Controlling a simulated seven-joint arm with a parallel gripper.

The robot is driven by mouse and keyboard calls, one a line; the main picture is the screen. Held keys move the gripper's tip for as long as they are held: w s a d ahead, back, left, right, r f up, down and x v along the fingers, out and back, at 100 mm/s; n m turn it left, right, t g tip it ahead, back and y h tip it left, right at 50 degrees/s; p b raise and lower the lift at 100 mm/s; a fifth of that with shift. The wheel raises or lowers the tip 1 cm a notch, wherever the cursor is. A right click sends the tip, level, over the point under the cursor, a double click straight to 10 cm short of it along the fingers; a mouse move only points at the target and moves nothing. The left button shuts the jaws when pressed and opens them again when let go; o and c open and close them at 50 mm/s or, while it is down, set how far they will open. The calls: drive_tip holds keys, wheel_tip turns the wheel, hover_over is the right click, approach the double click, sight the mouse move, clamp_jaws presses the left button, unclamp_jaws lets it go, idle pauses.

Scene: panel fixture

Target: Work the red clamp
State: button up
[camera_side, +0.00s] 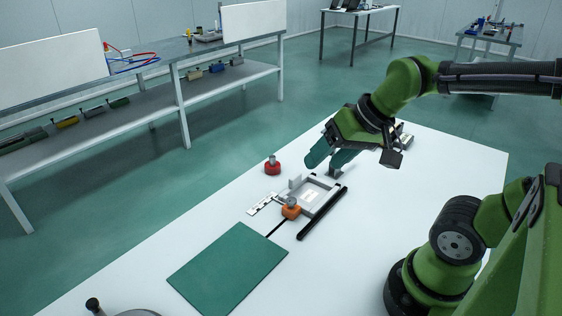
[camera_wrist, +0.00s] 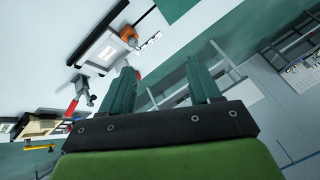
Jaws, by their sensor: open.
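A squat red piece with a grey top (camera_side: 272,167) stands on the white table, just beyond the pale grey frame fixture (camera_side: 331,190). A matching orange piece (camera_side: 291,210) sits at the fixture's near corner and shows in the wrist view (camera_wrist: 128,33). The wrist view also shows a grey piece with a red part (camera_wrist: 72,106) left of the fingers; I cannot tell which red piece is the clamp. My gripper (camera_side: 333,157) is open and empty above the far end of the fixture. Its two teal fingers (camera_wrist: 161,87) are apart and hide part of the table.
A green mat (camera_side: 228,268) lies at the table's near left. A black bar (camera_side: 321,213) runs along the fixture's right side, and a white strip with holes (camera_side: 262,204) lies on its left. Small items (camera_side: 404,136) stand behind my gripper. The table's right side is mostly bare.

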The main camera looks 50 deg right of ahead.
drive_tip(key=w+d, duration=0.1)
drive_tip(key=d, duration=0.1)
drive_tip(key=w+d+m, duration=0.1)
drive_tip(key=w+d, duration=0.1)
drive_tip(key=w+d+m+g, duration=0.1)
drive_tip(key=w+d, duration=0.1)
drive_tip(key=shift+w+d+r+h, duration=0.1)
drive_tip(key=shift+d+r+h, duration=0.1)
drive_tip(key=shift+d+h, duration=0.15)
drive_tip(key=shift+c, duration=1.1)
drive_tip(key=shift+w+d+f+m+g, duration=0.3)
drive_tip(key=shift+w+d+m+g, duration=1.15)
drive_tip(key=shift+d, duration=3.45)
drive_tip(key=shift+w+d+f+m+g, duration=0.35)
drive_tip(key=shift+w+d+m, duration=0.55)
drive_tip(key=shift+d+m, duration=2.6)
drive_tip(key=shift+w+d+f+m+g, duration=0.4)
drive_tip(key=shift+w+d+g, duration=0.65)
drive_tip(key=shift+d, duration=5.2)
drive_tip(key=shift+h, duration=0.45)
wheel_tip(320, 180, down, 16)
drive_tip(key=shift+w+r, duration=0.15)
drive_tip(key=shift+r, duration=0.1)
drive_tip(key=shift+c, duration=0.5)
clamp_jaws()
